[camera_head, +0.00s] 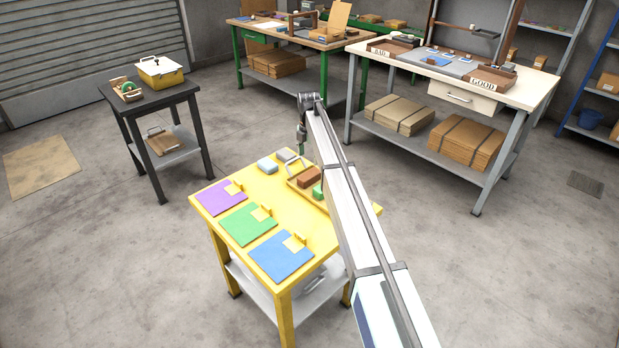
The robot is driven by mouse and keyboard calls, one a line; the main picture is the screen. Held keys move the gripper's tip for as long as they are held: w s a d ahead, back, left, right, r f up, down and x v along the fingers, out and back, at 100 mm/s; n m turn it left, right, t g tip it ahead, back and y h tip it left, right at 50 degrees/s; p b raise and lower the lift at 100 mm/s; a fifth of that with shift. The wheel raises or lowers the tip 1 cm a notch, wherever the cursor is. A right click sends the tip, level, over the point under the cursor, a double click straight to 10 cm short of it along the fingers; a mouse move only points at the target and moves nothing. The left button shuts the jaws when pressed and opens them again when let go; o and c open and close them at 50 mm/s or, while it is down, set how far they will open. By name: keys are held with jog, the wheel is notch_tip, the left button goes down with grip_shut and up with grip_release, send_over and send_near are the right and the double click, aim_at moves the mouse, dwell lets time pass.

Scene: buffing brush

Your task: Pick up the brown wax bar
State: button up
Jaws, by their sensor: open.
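The brown wax bar (308,177) lies in a shallow wooden tray (293,183) at the back right of the yellow table. A green bar (318,191) sits beside it in the same tray, partly covered by my arm. My gripper (301,150) hangs small and dark above the back of the tray, apart from the brown bar. It is open, and I see nothing held in it. My arm hides the right part of the tray and whatever lies there.
The yellow table (219,186) carries purple (217,197), green (245,225) and blue (278,257) mats at the front left. A dark side table (155,97) and a white workbench (520,84) stand apart behind.

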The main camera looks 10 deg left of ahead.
aim_at(309, 174)
notch_tip(309, 174, down, 4)
jog(key=shift+f, duration=0.15)
jog(key=shift+s+d+f+p, duration=0.15)
jog(key=shift+f+p, duration=0.75)
jog(key=shift+f, duration=1.8)
jog(key=c, duration=1.3)
